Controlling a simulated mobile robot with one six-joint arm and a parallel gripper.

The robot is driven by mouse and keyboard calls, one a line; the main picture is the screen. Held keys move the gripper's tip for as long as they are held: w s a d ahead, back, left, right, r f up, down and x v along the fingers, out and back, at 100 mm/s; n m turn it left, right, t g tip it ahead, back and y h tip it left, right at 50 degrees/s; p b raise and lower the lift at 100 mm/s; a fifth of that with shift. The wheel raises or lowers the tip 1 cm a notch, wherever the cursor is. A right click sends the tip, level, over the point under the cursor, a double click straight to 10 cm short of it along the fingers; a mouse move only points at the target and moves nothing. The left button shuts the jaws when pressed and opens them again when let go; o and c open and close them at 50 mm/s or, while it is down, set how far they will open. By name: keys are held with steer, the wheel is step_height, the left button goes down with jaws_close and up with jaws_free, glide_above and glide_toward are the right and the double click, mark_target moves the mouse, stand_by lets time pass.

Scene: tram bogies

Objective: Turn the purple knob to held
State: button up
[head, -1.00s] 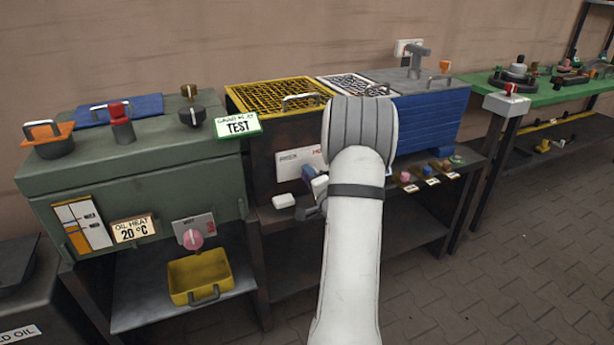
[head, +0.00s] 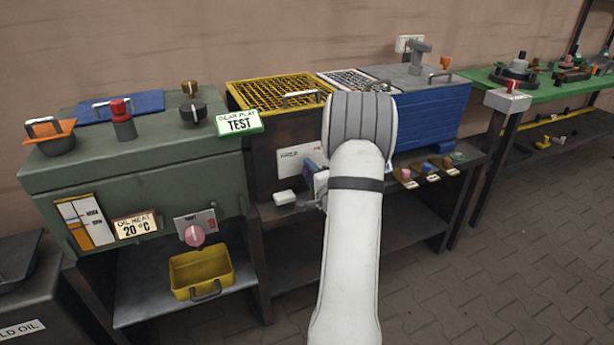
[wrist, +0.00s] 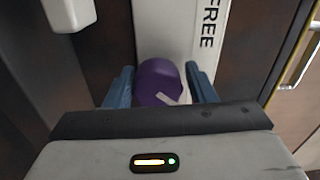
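The purple knob (wrist: 160,80) is between the two blue fingers of my gripper (wrist: 161,78) in the wrist view. A white pointer mark shows on the knob's lower right. The gripper is open, one finger on each side of the knob, with a narrow gap visible at least on the right. The knob sits on a white plate (wrist: 180,25), where the word FREE is readable.
Small colored knobs (head: 427,169) line the shelf edge to the right. A yellow grate (head: 275,93) and a blue box (head: 432,122) are above. A green cabinet (head: 140,165) stands left.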

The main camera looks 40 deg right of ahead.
steer(key=shift+o, duration=1.3)
steer(key=shift+f, duration=0.1)
steer(key=shift+s, duration=0.15)
steer(key=p+v, duration=0.1)
steer(key=v, duration=0.6)
steer(key=shift+s+a, duration=0.15)
steer(key=shift+s, duration=0.15)
